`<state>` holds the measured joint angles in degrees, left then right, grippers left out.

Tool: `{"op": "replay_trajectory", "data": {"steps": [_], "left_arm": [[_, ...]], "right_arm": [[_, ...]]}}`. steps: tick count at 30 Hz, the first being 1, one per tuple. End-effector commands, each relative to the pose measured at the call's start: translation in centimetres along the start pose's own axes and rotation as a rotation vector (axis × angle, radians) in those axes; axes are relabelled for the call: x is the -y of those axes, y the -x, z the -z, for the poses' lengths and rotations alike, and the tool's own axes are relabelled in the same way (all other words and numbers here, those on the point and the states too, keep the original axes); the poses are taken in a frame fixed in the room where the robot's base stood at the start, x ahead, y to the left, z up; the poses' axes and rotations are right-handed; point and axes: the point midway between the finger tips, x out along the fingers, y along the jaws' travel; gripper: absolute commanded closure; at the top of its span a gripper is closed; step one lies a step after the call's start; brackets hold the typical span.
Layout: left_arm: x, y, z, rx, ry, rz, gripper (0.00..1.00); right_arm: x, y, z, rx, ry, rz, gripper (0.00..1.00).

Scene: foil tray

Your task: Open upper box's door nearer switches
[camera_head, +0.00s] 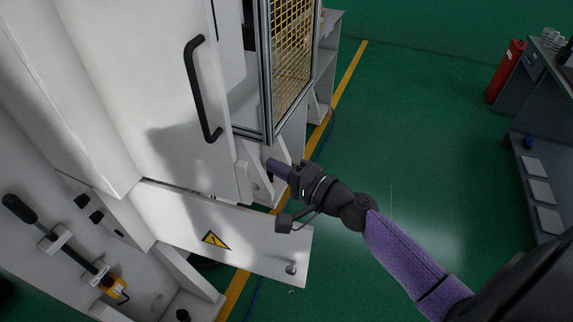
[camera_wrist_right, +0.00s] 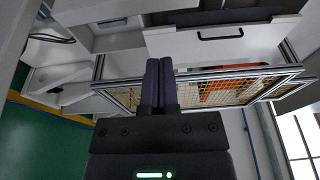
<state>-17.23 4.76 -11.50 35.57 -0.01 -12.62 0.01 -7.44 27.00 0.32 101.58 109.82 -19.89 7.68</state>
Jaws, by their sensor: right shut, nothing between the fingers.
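A white cabinet door (camera_head: 150,70) with a long black bar handle (camera_head: 203,90) fills the upper left of the head view. Below it a white panel (camera_head: 255,240) with a yellow warning triangle juts out to the right. A framed door with yellow mesh (camera_head: 292,50) stands right of the white door; it also shows in the wrist view (camera_wrist_right: 215,92). My right gripper (camera_head: 274,165) is shut and empty, below the mesh door and right of the white door. In the wrist view its purple fingers (camera_wrist_right: 158,65) are together in front of the mesh frame. My left gripper is not in view.
Black knobs (camera_head: 82,201) and a black-handled lever (camera_head: 20,209) are on the white surface at lower left. A grey bench (camera_head: 540,165) and a red cylinder (camera_head: 507,72) stand at far right. Green floor (camera_head: 430,130) between is clear.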

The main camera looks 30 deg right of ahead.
Motion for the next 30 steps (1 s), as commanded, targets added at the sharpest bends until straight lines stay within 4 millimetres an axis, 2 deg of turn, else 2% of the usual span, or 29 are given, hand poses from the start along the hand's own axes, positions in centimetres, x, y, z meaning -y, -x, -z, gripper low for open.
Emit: {"op": "replay_trajectory", "data": {"steps": [6,8,12,15,27,30], "left_arm": [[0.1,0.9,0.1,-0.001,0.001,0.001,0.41],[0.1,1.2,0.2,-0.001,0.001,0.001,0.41],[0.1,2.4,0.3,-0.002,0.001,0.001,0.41],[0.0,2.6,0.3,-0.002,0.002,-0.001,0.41],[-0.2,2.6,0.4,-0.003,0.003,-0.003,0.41],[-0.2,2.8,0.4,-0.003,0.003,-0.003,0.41]], "right_arm": [[0.2,-4.8,0.1,-0.001,0.001,0.003,1.00],[0.2,-5.6,-0.3,0.000,0.001,-0.001,1.00],[0.2,-4.6,-2.5,-0.001,0.001,-0.002,1.00],[0.1,-4.3,-3.3,-0.002,0.002,-0.001,1.00],[-0.1,-4.1,-3.8,-0.002,0.004,-0.002,1.00],[-0.1,-3.7,-4.9,-0.001,0.002,-0.002,1.00]]}}
